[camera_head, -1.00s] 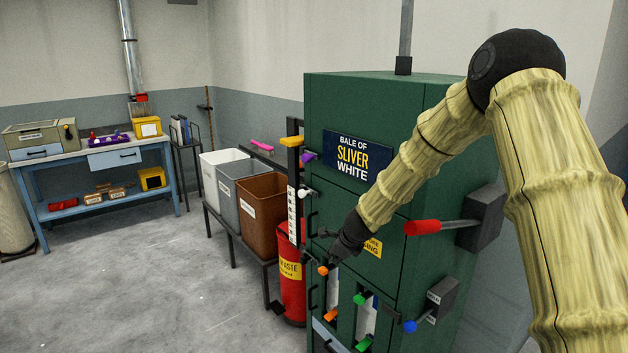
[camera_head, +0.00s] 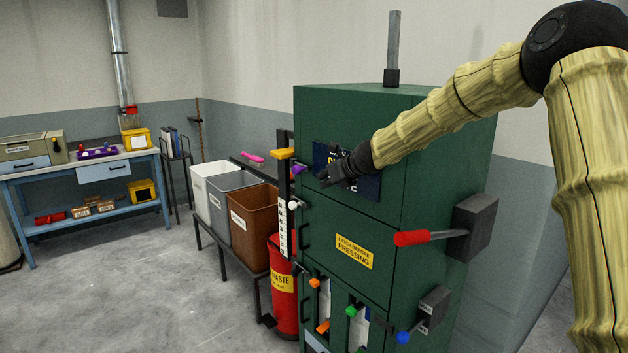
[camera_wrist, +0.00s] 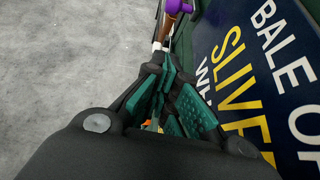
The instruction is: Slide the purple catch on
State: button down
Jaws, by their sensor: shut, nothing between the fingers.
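The purple catch (camera_head: 299,169) is a small knob high on the left edge of the green cabinet's front. It also shows at the top of the wrist view (camera_wrist: 176,7), beyond my fingertips. My gripper (camera_head: 326,177) is shut and empty. It is in front of the dark sign, just right of the purple catch and apart from it. In the wrist view my gripper's fingers (camera_wrist: 160,75) point towards the catch.
The green cabinet (camera_head: 345,120) carries a red lever (camera_head: 411,238), a white knob (camera_head: 294,205) and a yellow block (camera_head: 283,153). Orange, green and blue knobs sit lower. Bins (camera_head: 254,226) and a red waste drum (camera_head: 284,315) stand left. The floor (camera_head: 130,290) is clear.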

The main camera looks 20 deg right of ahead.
jog(key=w+a+f+p, duration=0.3)
jog(key=w+p, duration=0.1)
jog(key=w, duration=0.7)
jog(key=shift+w+f+p, duration=0.15)
jog(key=shift+w+p, duration=0.05)
jog(key=shift+p, duration=0.1)
jog(key=shift+a, duration=0.1)
dwell(0.3)
